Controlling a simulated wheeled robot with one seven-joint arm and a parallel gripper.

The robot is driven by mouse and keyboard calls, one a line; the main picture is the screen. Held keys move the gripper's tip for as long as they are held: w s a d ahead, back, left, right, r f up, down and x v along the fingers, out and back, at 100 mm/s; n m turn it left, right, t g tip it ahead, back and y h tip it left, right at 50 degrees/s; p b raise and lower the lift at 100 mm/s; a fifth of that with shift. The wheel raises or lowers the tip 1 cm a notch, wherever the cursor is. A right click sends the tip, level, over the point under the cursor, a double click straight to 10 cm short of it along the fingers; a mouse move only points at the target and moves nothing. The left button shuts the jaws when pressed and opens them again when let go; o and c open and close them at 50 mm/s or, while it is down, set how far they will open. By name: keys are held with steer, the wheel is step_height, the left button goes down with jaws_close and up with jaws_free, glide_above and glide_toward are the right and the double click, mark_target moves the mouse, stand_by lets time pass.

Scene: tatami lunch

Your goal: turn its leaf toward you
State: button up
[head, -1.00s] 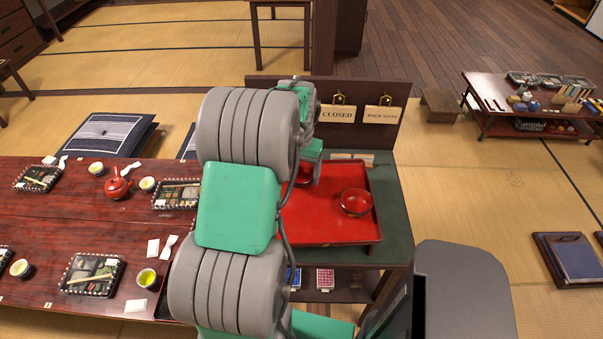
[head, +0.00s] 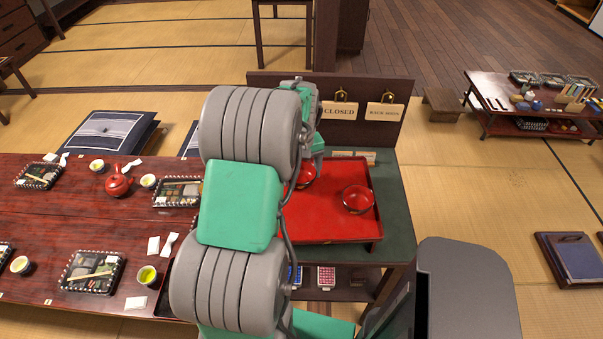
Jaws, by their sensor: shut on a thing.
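Two red lacquer bowls are on the red tray (head: 325,222). The right bowl (head: 357,199) stands clear and upright. The left bowl (head: 307,176) is partly hidden behind my arm. My gripper (head: 318,160) is at the left bowl, at the tray's back left; only a little of the hand shows past my arm. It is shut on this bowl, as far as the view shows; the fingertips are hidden. I cannot make out a leaf on either bowl.
The tray lies on a green-topped stand (head: 398,225) with a dark back board (head: 375,95) carrying hanging signs. A long red table (head: 70,215) with lunch trays, cups and a red teapot (head: 117,182) is at the left. A low table (head: 530,115) stands at the right.

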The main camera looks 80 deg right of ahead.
steer(key=shift+f, duration=0.25)
steer(key=o, duration=1.4)
steer(key=shift+o, duration=0.2)
steer(key=shift+r+p, duration=1.45)
steer(key=shift+r, duration=1.05)
